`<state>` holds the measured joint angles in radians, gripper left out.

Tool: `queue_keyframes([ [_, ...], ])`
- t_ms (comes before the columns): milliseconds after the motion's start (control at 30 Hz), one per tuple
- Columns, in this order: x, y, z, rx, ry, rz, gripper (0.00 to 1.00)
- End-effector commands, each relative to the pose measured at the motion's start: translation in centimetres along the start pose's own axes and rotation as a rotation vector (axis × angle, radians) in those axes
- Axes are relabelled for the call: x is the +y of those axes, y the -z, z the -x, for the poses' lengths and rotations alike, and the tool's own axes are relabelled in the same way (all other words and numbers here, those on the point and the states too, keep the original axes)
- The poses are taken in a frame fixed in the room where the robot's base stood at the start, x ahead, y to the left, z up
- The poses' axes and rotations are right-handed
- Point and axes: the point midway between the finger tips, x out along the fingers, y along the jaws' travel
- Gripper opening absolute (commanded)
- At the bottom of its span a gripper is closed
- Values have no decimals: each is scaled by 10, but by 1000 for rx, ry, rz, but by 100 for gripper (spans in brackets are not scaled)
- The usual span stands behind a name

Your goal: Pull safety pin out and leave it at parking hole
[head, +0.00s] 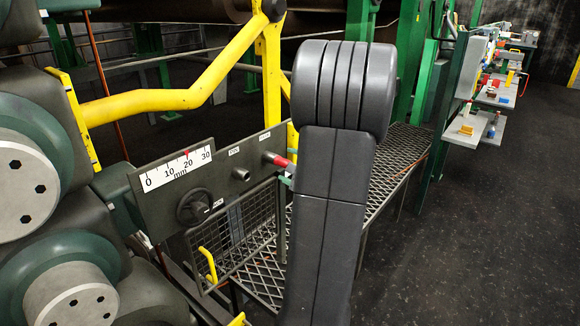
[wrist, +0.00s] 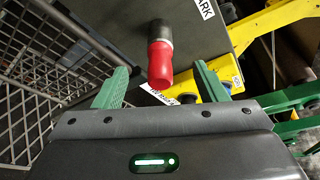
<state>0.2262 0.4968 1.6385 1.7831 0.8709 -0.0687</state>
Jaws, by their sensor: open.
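The safety pin has a red grip (head: 278,160) and sticks out of the right-hand socket of the grey panel (head: 160,200). In the wrist view the red grip (wrist: 161,64) stands in a dark collar beside a label reading PARK. Another socket (head: 242,174), left of the pin, looks empty. My gripper (wrist: 160,70) is open, with one green finger on each side of the red grip and a visible gap to both. In the head view my dark arm hides most of the gripper; only a bit of green shows by the pin.
The panel also carries a millimetre scale (head: 178,168) with a red pointer and a round black knob (head: 194,207). A mesh guard (head: 240,228) is below it, and yellow rails (head: 165,99) rise behind. Large rollers stand at left; open floor (head: 480,220) is at right.

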Motion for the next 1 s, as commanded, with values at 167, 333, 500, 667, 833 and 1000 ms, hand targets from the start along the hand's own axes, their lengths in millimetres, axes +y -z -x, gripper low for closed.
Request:
queue_keyframes([
  [167,0,0,0,0,0,0,65],
  [333,0,0,0,0,0,0,65],
  [500,0,4,8,0,2,0,65],
  [667,1,8,19,1,1,0,65],
  [833,1,12,30,1,2,1,65],
  [1000,2,17,42,2,2,-1,65],
])
